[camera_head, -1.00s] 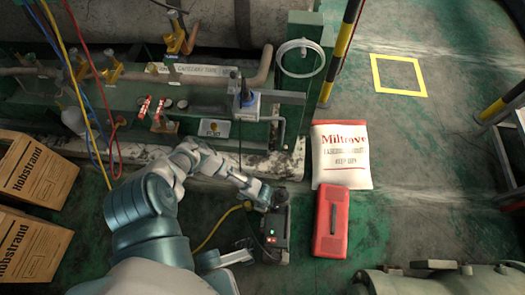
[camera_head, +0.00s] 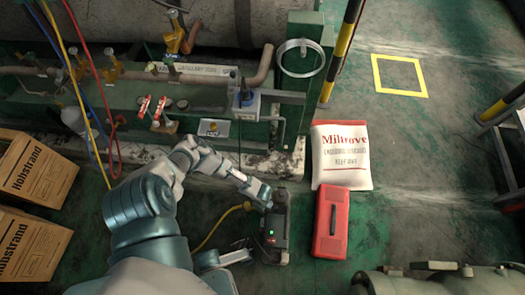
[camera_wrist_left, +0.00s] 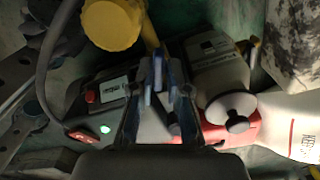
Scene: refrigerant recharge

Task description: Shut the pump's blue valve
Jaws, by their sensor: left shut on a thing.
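The pump (camera_head: 276,238) is a dark box on the green floor, with a small green light on its face. In the left wrist view the pump (camera_wrist_left: 118,85) shows a white label, a red button and the lit green light. My left gripper (camera_head: 264,194) is at the pump's far end. In the left wrist view its fingers (camera_wrist_left: 160,76) are closed around a small blue part, seemingly the blue valve (camera_wrist_left: 172,74). The fingers hide most of it, and I cannot tell its angle.
A red case (camera_head: 330,222) and a white Miltrove bag (camera_head: 341,156) lie to the right of the pump. A green machine bench (camera_head: 150,100) stands behind. Cartons (camera_head: 35,175) are at left.

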